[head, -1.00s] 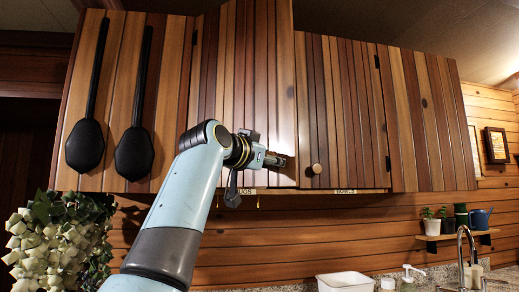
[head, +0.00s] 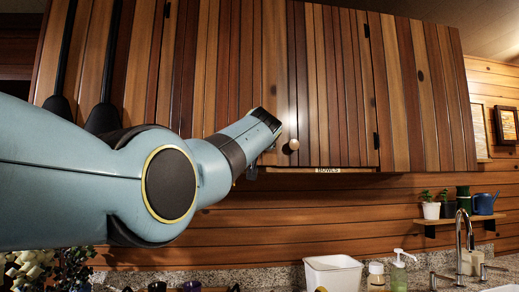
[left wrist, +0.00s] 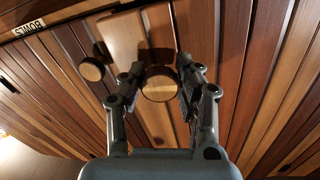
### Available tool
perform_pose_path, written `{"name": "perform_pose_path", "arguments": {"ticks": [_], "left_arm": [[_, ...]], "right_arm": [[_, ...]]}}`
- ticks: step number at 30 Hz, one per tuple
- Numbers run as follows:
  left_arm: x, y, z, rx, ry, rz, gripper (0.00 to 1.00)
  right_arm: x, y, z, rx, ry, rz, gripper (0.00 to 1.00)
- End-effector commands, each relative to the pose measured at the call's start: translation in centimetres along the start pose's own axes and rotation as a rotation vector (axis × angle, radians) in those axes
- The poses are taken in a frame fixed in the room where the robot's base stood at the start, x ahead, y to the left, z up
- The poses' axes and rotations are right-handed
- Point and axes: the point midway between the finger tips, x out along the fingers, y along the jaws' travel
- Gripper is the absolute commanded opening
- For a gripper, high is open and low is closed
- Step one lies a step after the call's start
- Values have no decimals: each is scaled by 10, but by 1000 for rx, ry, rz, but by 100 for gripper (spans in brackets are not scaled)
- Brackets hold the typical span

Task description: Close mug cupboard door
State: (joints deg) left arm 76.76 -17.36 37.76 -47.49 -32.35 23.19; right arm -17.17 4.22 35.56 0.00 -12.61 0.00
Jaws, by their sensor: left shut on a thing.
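The mug cupboard door (head: 226,70) is a panel of vertical wood strips in the head view, left of the bowls door (head: 330,90). In the left wrist view my left gripper (left wrist: 160,72) is shut on a round wooden knob (left wrist: 160,88), one finger on each side. The bowls door's knob (left wrist: 92,69) is beside it, apart from the fingers; it also shows in the head view (head: 291,145). My left arm hides the door's lower part and the gripper in the head view. My right gripper is out of view.
A "BOWLS" label (left wrist: 22,28) is on the cupboard's lower edge. Below are a white tub (head: 333,272), a soap pump (head: 399,272) and a tap (head: 462,235). A shelf (head: 455,220) with pots is at the right.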

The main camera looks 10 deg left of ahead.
Motion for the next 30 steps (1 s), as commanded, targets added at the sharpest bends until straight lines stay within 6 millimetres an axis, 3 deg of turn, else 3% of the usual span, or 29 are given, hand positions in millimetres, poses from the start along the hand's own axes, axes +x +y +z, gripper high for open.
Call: {"name": "perform_pose_path", "arguments": {"ticks": [21, 22, 27, 30], "left_arm": [[6, 1, 1, -3, -12, -32, 0], [6, 1, 1, -3, -12, -32, 33], [6, 1, 1, -3, -12, -32, 55], [6, 0, 1, -2, -12, -33, 58]], "right_arm": [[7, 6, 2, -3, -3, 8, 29], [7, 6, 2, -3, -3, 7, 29], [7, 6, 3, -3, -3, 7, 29], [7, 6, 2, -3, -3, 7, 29]]}}
